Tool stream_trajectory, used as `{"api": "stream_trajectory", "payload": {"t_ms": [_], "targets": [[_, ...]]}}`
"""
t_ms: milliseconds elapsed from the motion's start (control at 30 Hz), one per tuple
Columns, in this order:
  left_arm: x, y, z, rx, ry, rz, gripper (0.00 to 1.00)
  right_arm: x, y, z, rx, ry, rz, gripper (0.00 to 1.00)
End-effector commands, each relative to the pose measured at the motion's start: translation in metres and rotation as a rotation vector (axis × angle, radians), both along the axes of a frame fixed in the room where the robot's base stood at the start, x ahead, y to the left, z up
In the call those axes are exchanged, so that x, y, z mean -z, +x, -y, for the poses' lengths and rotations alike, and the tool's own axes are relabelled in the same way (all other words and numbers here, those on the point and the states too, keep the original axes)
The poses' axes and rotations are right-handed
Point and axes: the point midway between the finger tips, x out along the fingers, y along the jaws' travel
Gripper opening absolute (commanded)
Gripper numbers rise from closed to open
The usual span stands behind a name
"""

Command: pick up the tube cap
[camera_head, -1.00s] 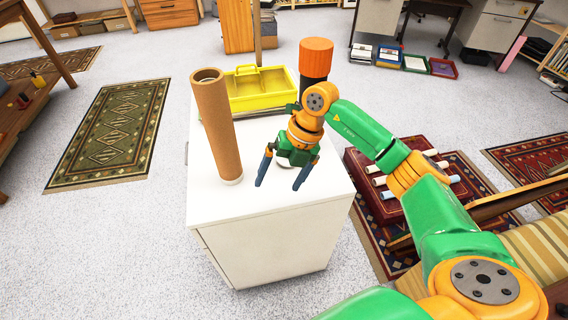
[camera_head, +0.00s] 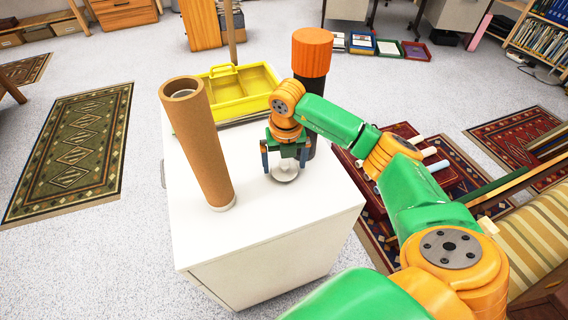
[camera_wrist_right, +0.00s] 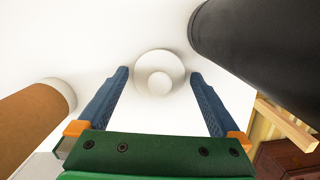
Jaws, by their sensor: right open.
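The tube cap (camera_head: 285,171) is a small round white disc with a raised knob, lying on the white cabinet top. In the right wrist view the cap (camera_wrist_right: 160,73) sits just beyond the fingertips, roughly centred between them. My right gripper (camera_head: 285,167) is open, with a blue finger on either side of the cap; it also shows in the right wrist view (camera_wrist_right: 159,72). Nothing is between the fingers' inner faces. The fingers partly frame the cap in the head view. My left gripper is not in view.
A brown cardboard tube (camera_head: 205,145) with a white lower end stands at the left on the cabinet top (camera_head: 240,235). A black cylinder with an orange top (camera_head: 311,53) stands close behind my gripper. A yellow tray (camera_head: 235,93) lies at the back. The front of the top is clear.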

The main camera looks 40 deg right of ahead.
Motion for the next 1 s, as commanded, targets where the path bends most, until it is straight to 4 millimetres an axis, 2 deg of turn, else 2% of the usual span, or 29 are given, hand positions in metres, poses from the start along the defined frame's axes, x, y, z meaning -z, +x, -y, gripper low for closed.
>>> {"api": "stream_trajectory", "payload": {"t_ms": [67,167,300,333,567,667,800,933,1000], "targets": [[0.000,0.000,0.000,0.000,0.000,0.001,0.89,0.000,0.000,0.000,0.000,0.001,0.000,1.00],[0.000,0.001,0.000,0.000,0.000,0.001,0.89,0.000,0.000,0.000,0.000,0.001,0.000,0.76],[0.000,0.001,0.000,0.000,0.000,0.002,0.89,-0.001,0.000,0.000,0.000,0.001,0.000,0.38],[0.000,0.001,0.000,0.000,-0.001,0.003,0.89,-0.001,0.000,0.000,0.000,0.001,0.000,0.32],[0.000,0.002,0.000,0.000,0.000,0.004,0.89,-0.002,0.000,0.000,0.000,0.002,0.001,0.31],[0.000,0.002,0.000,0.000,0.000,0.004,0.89,-0.009,0.001,0.000,0.000,0.001,0.004,0.31],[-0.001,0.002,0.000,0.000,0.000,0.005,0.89,-0.037,0.001,-0.001,-0.001,0.002,0.008,0.31],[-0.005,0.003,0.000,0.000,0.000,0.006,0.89,-0.071,-0.025,-0.017,-0.007,0.001,0.008,0.31],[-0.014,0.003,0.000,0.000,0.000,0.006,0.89,-0.095,-0.040,-0.024,-0.005,-0.001,0.008,0.31]]}}
